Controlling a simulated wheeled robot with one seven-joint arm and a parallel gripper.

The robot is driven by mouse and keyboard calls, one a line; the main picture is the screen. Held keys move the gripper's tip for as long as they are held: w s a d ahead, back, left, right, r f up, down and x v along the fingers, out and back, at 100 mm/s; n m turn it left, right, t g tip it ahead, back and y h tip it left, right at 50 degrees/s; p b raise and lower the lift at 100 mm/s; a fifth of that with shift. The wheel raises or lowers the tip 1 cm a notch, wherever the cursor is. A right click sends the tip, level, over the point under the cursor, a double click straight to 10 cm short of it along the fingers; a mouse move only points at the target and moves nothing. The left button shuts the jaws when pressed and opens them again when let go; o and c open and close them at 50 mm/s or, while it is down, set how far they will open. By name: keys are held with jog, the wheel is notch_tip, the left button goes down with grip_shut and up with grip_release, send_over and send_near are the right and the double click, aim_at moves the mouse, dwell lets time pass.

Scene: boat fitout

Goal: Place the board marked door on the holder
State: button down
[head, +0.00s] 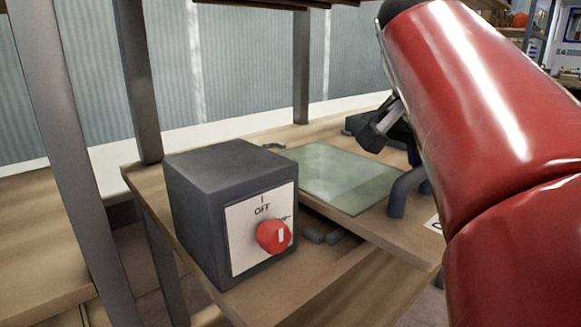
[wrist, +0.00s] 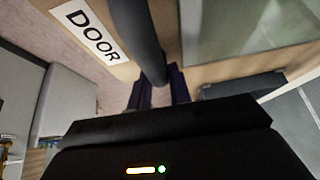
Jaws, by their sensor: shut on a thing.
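The board marked door (head: 375,226) is a tan panel with a pale green glass pane, seen in the head view right of the grey box. It lies roughly flat, with its near edge above the bench. Its dark bar handle (head: 404,192) stands at its right side. The wrist view shows the DOOR label (wrist: 90,33) beside the handle (wrist: 139,40). My gripper (wrist: 158,95) is shut on that handle in the wrist view. In the head view my red arm covers the board's right end. I cannot clearly make out the holder.
A dark grey box (head: 217,180) with a red knob (head: 273,236) marked OFF stands close to the board's left. Small grey pieces (head: 314,235) lie under the board's near edge on the wooden bench (head: 262,306). Grey posts (head: 139,80) rise at the left.

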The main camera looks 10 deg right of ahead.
jog(key=p, duration=0.3)
send_over(346, 164)
jog(key=shift+s+a+r, duration=0.1)
jog(key=shift+s+a, duration=0.05)
jog(key=shift+s, duration=0.1)
jog(key=shift+w+a, duration=0.1)
notch_tip(346, 164, down, 4)
jog(key=shift+r+b, duration=0.15)
jog(key=shift+b, duration=0.6)
jog(key=c, duration=1.3)
grip_release()
jog(key=shift+c, duration=0.2)
jog(key=shift+o, duration=0.3)
